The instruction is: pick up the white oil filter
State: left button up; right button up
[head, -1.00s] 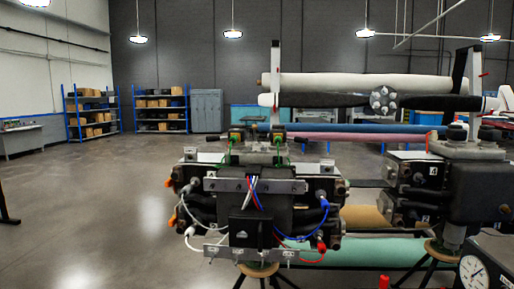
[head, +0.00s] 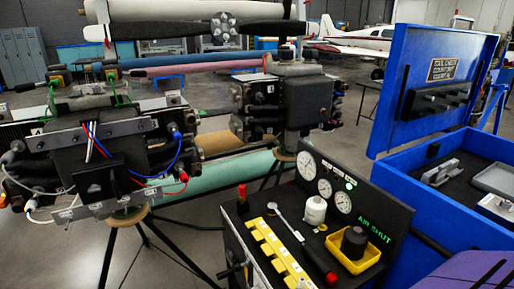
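The white oil filter (head: 315,209) stands upright on the black top of a gauge cart (head: 249,221), just in front of the gauge panel. It looks like a small white canister with a narrower top. Nothing touches it visibly. Neither my left nor my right gripper shows in the head view.
Beside the filter are a wrench (head: 297,235), a yellow slotted rack (head: 277,252) and a yellow tray (head: 371,258) holding a black cylinder (head: 354,242). An open blue case (head: 397,181) stands right. Two engine stands (head: 278,106) are behind and left.

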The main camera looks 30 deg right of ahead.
aim_at(316, 207)
jog(key=z, duration=1.55)
jog(key=i+j, duration=0.1)
jog(key=j, duration=1)
jog(key=i, duration=0.05)
